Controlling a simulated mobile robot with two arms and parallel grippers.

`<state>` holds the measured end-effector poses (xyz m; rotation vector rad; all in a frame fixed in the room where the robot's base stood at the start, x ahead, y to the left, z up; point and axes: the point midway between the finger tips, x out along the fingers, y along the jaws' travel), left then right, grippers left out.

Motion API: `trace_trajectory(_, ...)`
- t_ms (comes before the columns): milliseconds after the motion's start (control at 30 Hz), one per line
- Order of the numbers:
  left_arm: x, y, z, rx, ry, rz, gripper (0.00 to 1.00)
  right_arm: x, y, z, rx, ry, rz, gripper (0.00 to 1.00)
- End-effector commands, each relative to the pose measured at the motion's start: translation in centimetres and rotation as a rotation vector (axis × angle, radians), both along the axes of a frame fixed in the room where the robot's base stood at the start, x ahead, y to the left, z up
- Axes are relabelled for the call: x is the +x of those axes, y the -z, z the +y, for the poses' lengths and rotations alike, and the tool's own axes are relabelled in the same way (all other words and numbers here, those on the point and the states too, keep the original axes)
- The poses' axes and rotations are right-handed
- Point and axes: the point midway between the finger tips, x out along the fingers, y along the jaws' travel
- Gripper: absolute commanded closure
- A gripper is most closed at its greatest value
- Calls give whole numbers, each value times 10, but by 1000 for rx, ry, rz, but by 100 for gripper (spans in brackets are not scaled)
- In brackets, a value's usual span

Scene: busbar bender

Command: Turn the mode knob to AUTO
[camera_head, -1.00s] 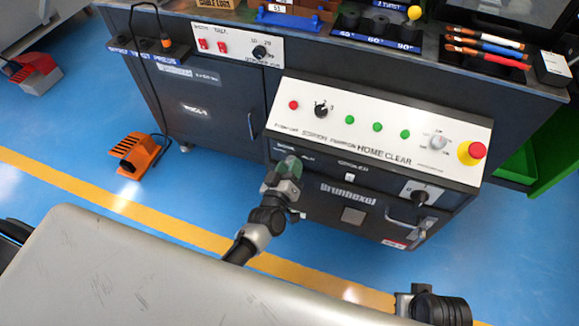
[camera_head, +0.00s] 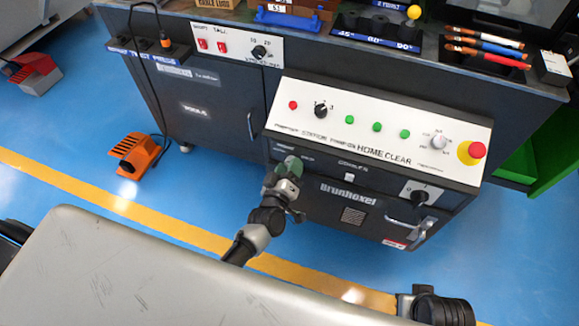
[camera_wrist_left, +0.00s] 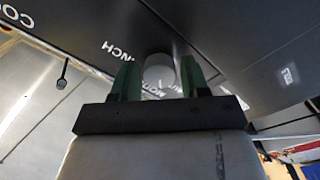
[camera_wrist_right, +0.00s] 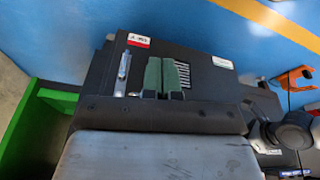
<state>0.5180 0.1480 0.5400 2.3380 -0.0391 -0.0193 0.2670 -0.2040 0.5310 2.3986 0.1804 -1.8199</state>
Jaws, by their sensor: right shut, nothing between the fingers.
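The mode knob (camera_wrist_left: 159,71) is a pale grey round knob on the dark cabinet front, beside white lettering in the left wrist view. The two green fingers of my left gripper (camera_wrist_left: 160,78) stand apart on either side of it. I cannot tell whether they touch it, and its pointer direction is unclear. In the head view my left gripper (camera_head: 291,165) is at the dark front just below the white sloped panel and hides the knob. My right gripper (camera_wrist_right: 166,76) is shut and empty, in front of the lower cabinet face with the vent.
The white panel (camera_head: 385,140) above carries a black selector (camera_head: 320,110), green buttons, a grey dial (camera_head: 438,143) and a red emergency stop (camera_head: 476,150). A black switch (camera_head: 420,196) and a handle (camera_head: 419,232) sit to the right. An orange pedal (camera_head: 139,153) stands on the floor.

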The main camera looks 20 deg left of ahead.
Motion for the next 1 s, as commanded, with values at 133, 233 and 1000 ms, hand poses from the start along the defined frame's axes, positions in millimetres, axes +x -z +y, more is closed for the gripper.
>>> trace_trajectory(133, 0, 0, 0, 2, 0, 0, 54, 0, 1, 0, 0, 0, 2, 100)
trace_trajectory(233, 0, 0, 0, 2, 0, -1, 54, 0, 1, 0, 0, 0, 2, 100)
trace_trajectory(1000, -106, 0, 4, 1, 1, 1, 54, 3, 56, 1, -2, -7, 24, 100)
